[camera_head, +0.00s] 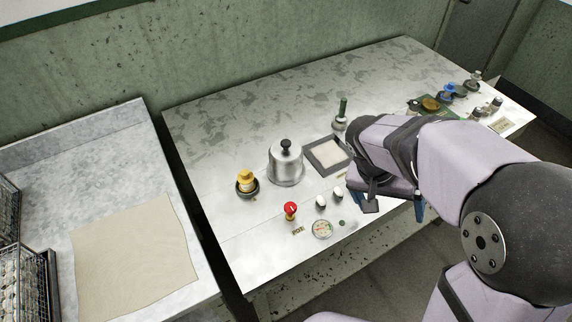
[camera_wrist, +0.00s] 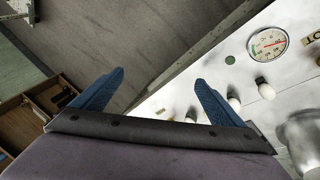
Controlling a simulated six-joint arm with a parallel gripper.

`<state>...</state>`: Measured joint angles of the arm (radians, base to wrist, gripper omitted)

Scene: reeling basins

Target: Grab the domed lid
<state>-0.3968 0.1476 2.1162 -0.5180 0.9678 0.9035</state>
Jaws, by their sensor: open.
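The domed lid (camera_head: 286,165) is a shiny silver dome with a black knob on top. It stands upright near the middle of the speckled table, on a round metal base or rim. A metallic rounded shape (camera_wrist: 303,140) at the lower right of the wrist view looks like part of it, cut off by the frame. My gripper (camera_wrist: 159,77) is open, with two blue fingers apart and nothing between them. In the head view it is partly hidden by my arm, well to the right of the lid, near the table's front edge.
A yellow-topped jar (camera_head: 246,177) in a dark bowl stands left of the lid; a grey-rimmed tray (camera_head: 327,155) sits close on its right. A red knob (camera_head: 291,209), white egg-like pieces (camera_head: 321,202) and a dial (camera_head: 322,229) lie in front. Bottles (camera_head: 473,81) crowd the far right.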

